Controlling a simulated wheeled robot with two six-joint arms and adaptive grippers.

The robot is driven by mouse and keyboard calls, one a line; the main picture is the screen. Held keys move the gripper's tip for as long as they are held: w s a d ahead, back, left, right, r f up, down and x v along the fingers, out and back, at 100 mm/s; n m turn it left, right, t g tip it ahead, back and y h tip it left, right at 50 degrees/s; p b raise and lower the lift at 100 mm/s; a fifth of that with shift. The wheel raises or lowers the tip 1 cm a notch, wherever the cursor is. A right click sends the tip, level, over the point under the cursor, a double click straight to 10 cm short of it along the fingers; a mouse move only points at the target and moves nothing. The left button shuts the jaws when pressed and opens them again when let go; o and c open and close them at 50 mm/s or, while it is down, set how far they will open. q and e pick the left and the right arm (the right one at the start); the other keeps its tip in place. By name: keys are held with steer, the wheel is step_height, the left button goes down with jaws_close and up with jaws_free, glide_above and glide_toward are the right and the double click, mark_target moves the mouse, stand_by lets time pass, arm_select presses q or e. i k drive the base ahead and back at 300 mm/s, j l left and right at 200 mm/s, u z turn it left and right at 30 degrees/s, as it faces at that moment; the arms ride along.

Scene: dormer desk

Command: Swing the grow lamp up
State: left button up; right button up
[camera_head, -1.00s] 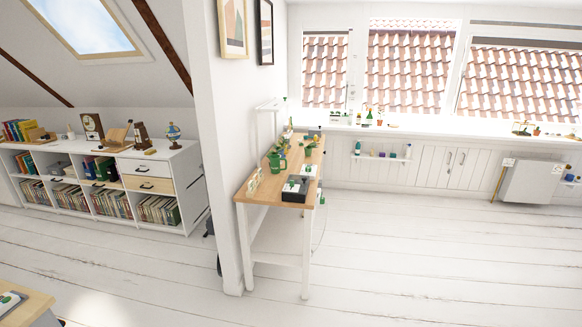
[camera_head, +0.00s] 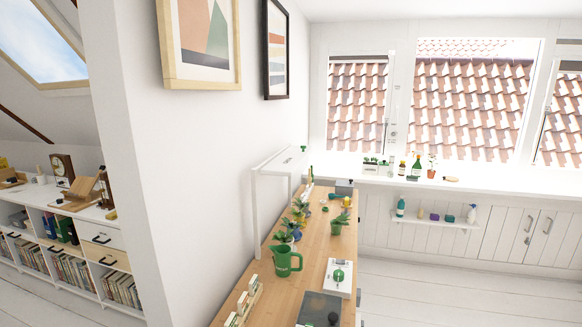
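The grow lamp seems to be the white frame (camera_head: 284,160) over the far left part of the wooden desk, against the wall. Its top bar runs level above several small potted plants, and a thin white post stands at its near end. A small green knob shows at its far top end. The wooden desk (camera_head: 310,262) runs away from me along the wall. Neither of my grippers shows in the head view.
On the desk are a green watering jug (camera_head: 284,261), a white tray with a green item (camera_head: 339,278), a dark grey box (camera_head: 318,310) and a wooden rack (camera_head: 243,303). A wall corner (camera_head: 125,170) and shelves (camera_head: 60,240) stand left. Floor right of the desk is clear.

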mark_target(286, 165)
steer(key=l, duration=0.75)
steer(key=i+l, duration=0.15)
steer(key=l, duration=0.6)
steer(key=i+l, duration=0.2)
steer(key=l, duration=0.15)
steer(key=i+l+u, duration=0.1)
steer(key=i+l, duration=0.35)
steer(key=l, duration=0.3)
steer(key=i+l, duration=0.2)
steer(key=l, duration=0.15)
steer(key=u, duration=0.05)
